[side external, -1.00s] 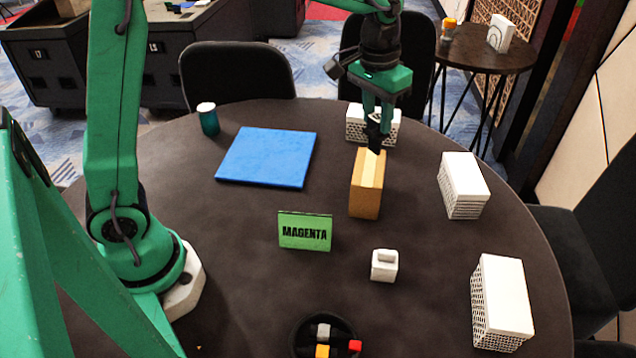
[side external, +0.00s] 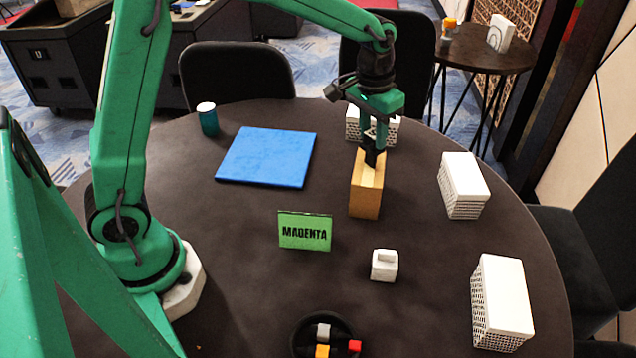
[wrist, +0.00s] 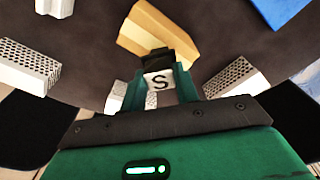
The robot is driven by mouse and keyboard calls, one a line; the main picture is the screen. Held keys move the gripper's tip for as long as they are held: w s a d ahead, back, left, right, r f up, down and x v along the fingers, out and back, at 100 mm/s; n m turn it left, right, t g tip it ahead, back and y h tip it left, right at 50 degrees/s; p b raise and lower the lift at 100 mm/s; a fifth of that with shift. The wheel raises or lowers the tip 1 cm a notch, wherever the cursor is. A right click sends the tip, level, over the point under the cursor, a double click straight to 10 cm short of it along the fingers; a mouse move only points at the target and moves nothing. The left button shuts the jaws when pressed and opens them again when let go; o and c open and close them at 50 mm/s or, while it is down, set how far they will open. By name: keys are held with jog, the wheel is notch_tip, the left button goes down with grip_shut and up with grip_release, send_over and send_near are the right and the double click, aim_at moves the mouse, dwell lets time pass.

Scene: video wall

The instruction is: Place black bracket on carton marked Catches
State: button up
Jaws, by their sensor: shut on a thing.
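My gripper (side external: 373,147) points down over the tan carton (side external: 367,191) and is shut on a small black piece, which I take for the black bracket (wrist: 156,61). In the side view the piece is at the carton's top face; I cannot tell whether it touches. The wrist view shows the black piece just beyond my fingertips, against the tan carton (wrist: 150,27). A white patch with a black letter S (wrist: 159,80) shows between my fingers; I cannot tell what it belongs to. The word Catches is not readable on any carton.
White perforated cartons stand behind my gripper (side external: 352,122), at right (side external: 464,184) and at front right (side external: 503,300). A green MAGENTA sign (side external: 305,231), a white hollow block (side external: 384,265), a blue mat (side external: 268,157), a teal jar (side external: 208,120) and a dark bowl (side external: 298,341) share the round table.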

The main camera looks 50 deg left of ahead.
jog(key=shift+f, duration=0.1)
jog(key=o, duration=1.1)
notch_tip(320, 180, up, 12)
jog(key=s, duration=0.1)
jog(key=shift+a, duration=0.1)
dwell(0.7)
